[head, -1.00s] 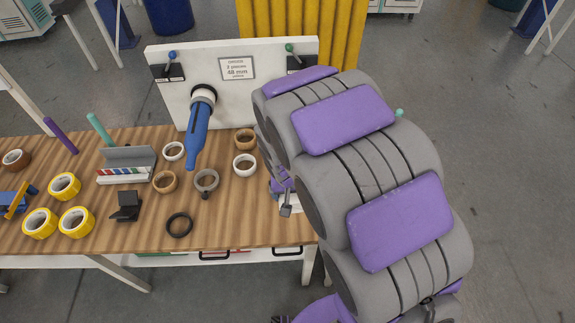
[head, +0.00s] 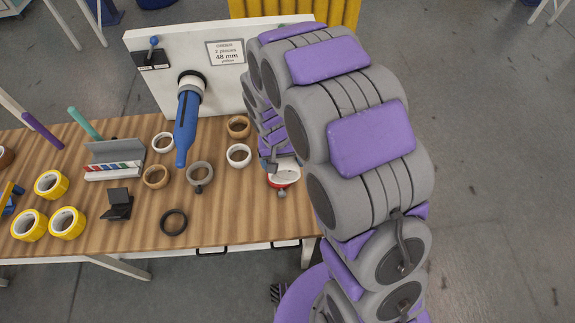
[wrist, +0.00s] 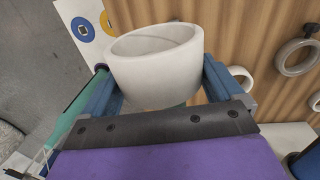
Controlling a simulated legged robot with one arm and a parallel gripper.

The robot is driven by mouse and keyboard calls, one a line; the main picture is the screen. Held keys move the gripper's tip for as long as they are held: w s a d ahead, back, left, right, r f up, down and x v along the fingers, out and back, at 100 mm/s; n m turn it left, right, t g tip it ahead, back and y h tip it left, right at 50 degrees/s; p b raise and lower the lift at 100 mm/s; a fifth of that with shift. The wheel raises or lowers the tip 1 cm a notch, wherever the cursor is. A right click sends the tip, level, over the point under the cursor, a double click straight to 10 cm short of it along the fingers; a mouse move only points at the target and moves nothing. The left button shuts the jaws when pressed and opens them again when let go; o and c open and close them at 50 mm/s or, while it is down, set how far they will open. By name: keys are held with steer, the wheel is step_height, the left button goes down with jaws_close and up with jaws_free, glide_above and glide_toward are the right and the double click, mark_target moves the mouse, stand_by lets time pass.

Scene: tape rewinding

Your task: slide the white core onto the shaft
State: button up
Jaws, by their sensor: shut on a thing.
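A white core (wrist: 153,62) sits between the two blue fingers of my gripper (wrist: 155,78) in the wrist view. My gripper is shut on it, with the core's open end facing up in that picture. In the head view my arm largely hides the gripper and this core. The blue shaft (head: 186,125) sticks out of the white panel (head: 143,66) and tapers towards the table side. A white ring (head: 191,81) is around its base. My gripper is to the right of the shaft, apart from it.
On the wooden table (head: 225,220) lie two more white rings (head: 239,155) (head: 162,142), brown rings (head: 156,176), a grey ring (head: 200,173), a black ring (head: 173,222) and yellow tape rolls (head: 66,223). A red-and-white round item (head: 284,176) is by my arm.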

steer(key=w, duration=0.5)
steer(key=shift+w+d+r, duration=0.1)
steer(key=shift+w, duration=0.1)
steer(key=shift+w+d+p, duration=0.15)
steer(key=shift+w+p, duration=0.15)
steer(key=shift+w, duration=0.05)
steer(key=w+a, duration=0.1)
steer(key=w, duration=0.1)
steer(key=w+a+p, duration=0.1)
steer(key=w+a, duration=0.1)
steer(key=shift+w+d, duration=1)
steer(key=shift+w, duration=0.1)
steer(key=shift+c, duration=0.4)
steer(key=shift+w+p, duration=0.3)
steer(key=shift+c, duration=0.5)
steer(key=shift+w+a+p, duration=0.15)
steer(key=shift+w+a, duration=0.05)
steer(key=shift+w, duration=0.45)
steer(key=shift+w+a+p, duration=0.15)
steer(key=shift+w+a, duration=0.05)
steer(key=shift+w, duration=0.4)
steer(key=shift+w+d+p, duration=0.15)
steer(key=shift+w+p, duration=0.25)
steer(key=shift+w, duration=1.05)
steer(key=shift+w+p, duration=1.35)
steer(key=shift+w, duration=3.65)
steer(key=shift+w, duration=0.1)
